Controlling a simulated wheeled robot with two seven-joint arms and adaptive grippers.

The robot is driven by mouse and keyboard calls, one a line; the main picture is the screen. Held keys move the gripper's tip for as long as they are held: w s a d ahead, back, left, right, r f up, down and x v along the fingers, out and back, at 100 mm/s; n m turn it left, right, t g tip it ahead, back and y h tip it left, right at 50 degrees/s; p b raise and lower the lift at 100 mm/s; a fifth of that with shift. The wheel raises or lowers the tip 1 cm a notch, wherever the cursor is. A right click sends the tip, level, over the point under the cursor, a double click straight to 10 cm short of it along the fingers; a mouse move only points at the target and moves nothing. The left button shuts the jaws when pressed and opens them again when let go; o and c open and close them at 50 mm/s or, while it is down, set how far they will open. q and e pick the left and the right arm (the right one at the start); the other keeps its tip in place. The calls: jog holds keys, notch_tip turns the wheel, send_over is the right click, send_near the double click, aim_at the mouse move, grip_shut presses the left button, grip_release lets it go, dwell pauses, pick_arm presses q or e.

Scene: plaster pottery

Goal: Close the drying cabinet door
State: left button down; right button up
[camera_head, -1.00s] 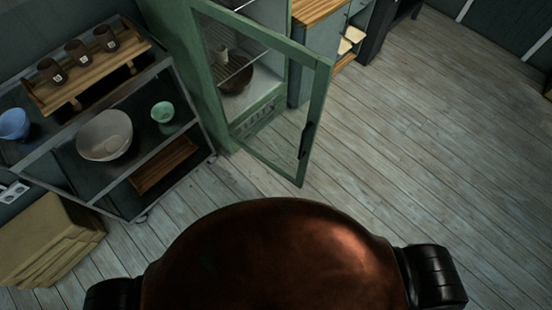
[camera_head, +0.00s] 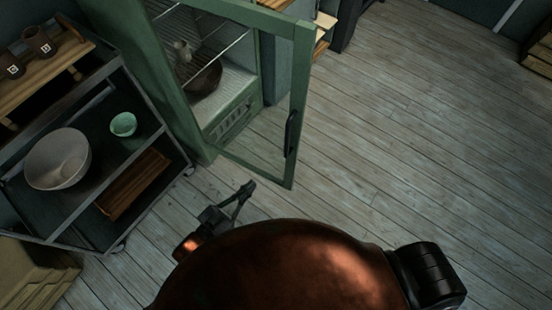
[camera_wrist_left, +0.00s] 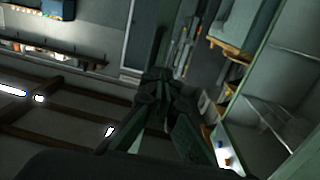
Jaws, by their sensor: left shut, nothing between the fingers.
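The green drying cabinet (camera_head: 176,82) stands at the upper middle in the head view. Its glazed, green-framed door (camera_head: 301,75) stands open, swung out toward me. A dark handle (camera_head: 292,133) is on the door's free edge. My left gripper (camera_head: 247,188) is shut and empty, low in front of the door and left of the handle; it appears apart from the door. In the left wrist view, the left gripper (camera_wrist_left: 157,76) points away from the camera, with a pale green frame at the right that looks like part of the cabinet. My right gripper is not in view.
A dark metal cart (camera_head: 94,227) stands left of the cabinet, holding a large pale bowl (camera_head: 57,160), a small green bowl (camera_head: 123,124) and a wooden board (camera_head: 134,184). The plank floor (camera_head: 410,130) right of the door is clear.

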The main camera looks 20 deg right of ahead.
pick_arm(q)
jog(key=b, duration=0.2)
send_near(285, 152)
jog(key=x, duration=0.5)
jog(key=shift+w+d+f, duration=0.1)
jog(key=shift+w+d, duration=0.15)
jog(key=shift+d, duration=0.05)
jog(key=shift+w+d, duration=0.3)
jog(key=shift+d, duration=0.15)
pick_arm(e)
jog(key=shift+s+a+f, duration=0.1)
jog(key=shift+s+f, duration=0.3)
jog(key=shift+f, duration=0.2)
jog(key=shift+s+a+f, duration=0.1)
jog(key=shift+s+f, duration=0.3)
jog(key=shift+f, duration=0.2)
